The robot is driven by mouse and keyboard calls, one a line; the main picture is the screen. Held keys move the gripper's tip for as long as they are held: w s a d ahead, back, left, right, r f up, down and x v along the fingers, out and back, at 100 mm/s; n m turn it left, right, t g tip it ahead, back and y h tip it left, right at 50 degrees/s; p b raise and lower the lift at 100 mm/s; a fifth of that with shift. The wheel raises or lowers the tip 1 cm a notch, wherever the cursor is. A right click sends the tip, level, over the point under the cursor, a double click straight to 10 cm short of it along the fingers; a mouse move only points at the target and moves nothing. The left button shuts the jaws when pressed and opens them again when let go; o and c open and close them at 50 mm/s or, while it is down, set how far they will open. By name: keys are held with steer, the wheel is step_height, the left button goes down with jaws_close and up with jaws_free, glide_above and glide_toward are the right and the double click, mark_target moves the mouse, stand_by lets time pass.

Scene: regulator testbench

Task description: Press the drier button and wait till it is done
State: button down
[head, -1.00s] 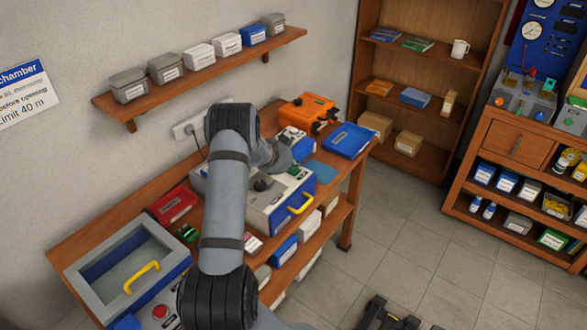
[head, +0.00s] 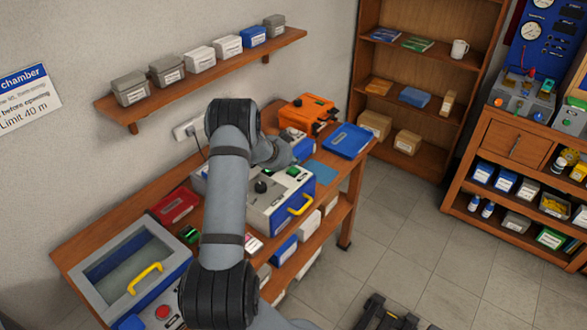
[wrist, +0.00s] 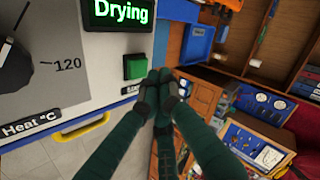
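The drier (head: 268,212) is a white and blue box with a yellow handle on the wooden bench in the head view. In the wrist view its green display (wrist: 118,12) reads "Drying". The green square drier button (wrist: 135,66) sits just below the display. A dark dial (wrist: 12,70) marked "Heat °C" is at the left. My gripper (wrist: 161,84) has its dark fingers together, with nothing seen between them. Its tips are just right of the button in the wrist view; I cannot tell if they touch the panel. My arm hides part of the drier in the head view.
A chamber box (head: 130,272) with a yellow handle stands at the near left of the bench. A red box (head: 172,205), an orange case (head: 308,113) and a blue tray (head: 348,140) are also on the bench. A wall shelf (head: 205,68) with boxes hangs above.

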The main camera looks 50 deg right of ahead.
mark_target(294, 171)
steer(key=shift+r+p, duration=1.9)
steer(key=shift+r, duration=0.4)
steer(key=shift+s+f, duration=0.15)
